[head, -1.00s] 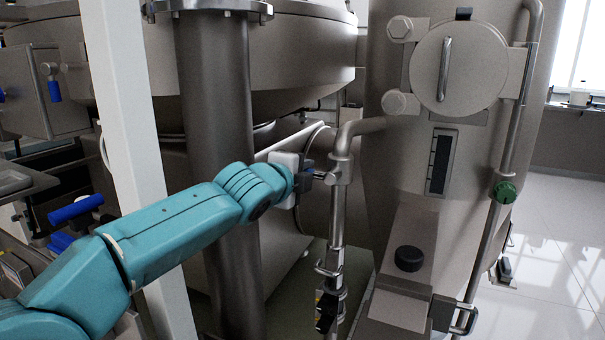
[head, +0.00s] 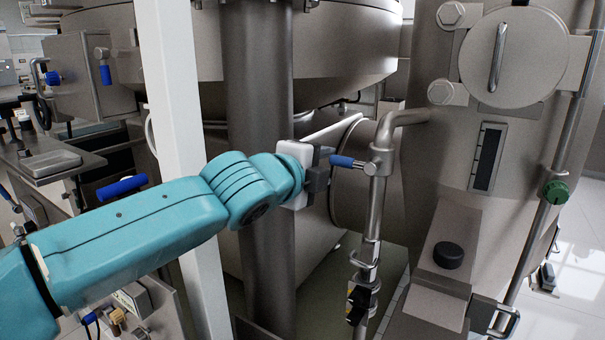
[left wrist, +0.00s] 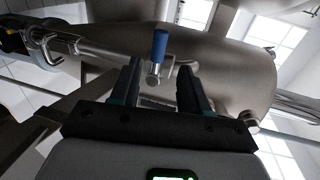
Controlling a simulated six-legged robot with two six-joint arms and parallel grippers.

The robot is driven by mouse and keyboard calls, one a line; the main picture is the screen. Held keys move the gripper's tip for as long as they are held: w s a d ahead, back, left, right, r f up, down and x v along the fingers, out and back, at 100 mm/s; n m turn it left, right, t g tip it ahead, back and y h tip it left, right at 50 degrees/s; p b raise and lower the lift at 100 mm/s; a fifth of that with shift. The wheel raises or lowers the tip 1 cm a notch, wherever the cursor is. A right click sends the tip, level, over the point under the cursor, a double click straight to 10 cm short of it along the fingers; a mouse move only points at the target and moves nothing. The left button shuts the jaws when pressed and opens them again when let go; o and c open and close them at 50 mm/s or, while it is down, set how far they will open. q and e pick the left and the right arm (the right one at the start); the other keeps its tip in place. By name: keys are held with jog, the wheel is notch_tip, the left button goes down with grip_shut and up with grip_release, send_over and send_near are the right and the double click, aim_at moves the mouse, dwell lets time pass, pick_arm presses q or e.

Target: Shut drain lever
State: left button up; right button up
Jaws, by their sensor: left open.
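A lever with a blue handle (head: 345,161) is fixed to a steel pipe (head: 374,215) near the middle of the head view; its handle points left toward my gripper. My left gripper (head: 325,165) is open and empty, with its fingers close to the handle's end. In the left wrist view the blue handle (left wrist: 160,45) stands beyond and between the two open fingertips of the gripper (left wrist: 158,72). I cannot tell whether a finger touches it. My right gripper is in neither view.
A thick steel column (head: 262,90) and a white post (head: 178,120) stand behind my left arm. A large tank (head: 440,130) is to the right. Other blue-handled levers (head: 105,72) (head: 122,187) are at the left. Tiled floor (head: 570,270) shows at the far right.

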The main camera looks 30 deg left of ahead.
pick_arm(q)
jog(key=s+r, duration=0.1)
jog(key=s, duration=0.6)
jog(key=shift+r, duration=0.2)
jog(key=shift+w, duration=0.1)
